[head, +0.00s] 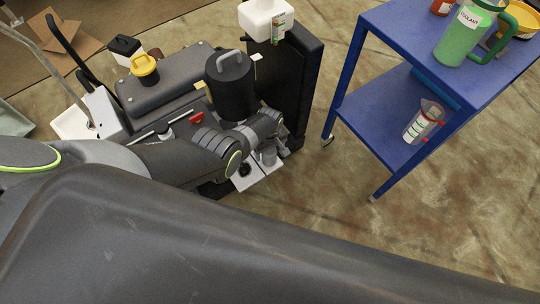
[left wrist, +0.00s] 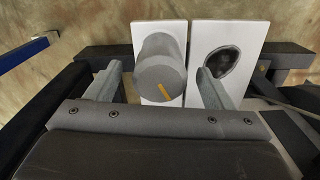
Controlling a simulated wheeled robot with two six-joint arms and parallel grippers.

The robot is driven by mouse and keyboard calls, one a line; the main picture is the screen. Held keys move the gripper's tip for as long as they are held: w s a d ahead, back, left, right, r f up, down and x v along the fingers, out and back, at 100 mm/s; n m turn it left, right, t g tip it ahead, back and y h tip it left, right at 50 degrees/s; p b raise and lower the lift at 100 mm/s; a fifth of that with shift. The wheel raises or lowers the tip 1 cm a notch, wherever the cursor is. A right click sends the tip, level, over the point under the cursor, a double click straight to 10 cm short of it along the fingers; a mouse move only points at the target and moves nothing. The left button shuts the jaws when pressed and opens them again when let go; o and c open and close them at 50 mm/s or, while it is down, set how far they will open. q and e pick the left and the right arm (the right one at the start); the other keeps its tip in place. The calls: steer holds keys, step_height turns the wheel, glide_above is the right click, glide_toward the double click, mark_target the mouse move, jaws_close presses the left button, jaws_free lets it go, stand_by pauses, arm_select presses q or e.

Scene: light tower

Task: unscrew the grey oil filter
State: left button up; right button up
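The grey oil filter (left wrist: 162,72) is a short cylinder with a yellow mark on its end face, mounted on a white plate (left wrist: 148,30) in the left wrist view. It also shows in the head view (head: 268,157), below my left gripper (head: 272,135). In the left wrist view my left gripper (left wrist: 160,75) is open, with one finger on each side of the filter. A second white plate with a dark round hole (left wrist: 221,62) is right of the filter. My right gripper is out of view.
The engine has a black canister (head: 231,88), a yellow cap (head: 144,66) and a white reservoir (head: 266,18). A blue cart (head: 385,95) at the right holds a green coolant jug (head: 466,35) and a clear bottle (head: 424,122). Floor between engine and cart is clear.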

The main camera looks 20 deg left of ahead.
arm_select(q)
steer(key=c, duration=1.2)
steer(key=n, duration=0.5)
steer(key=shift+n, duration=0.4)
steer(key=n, duration=0.4)
steer(key=shift+n, duration=0.3)
steer(key=shift+n, duration=0.4)
steer(key=shift+r, duration=0.1)
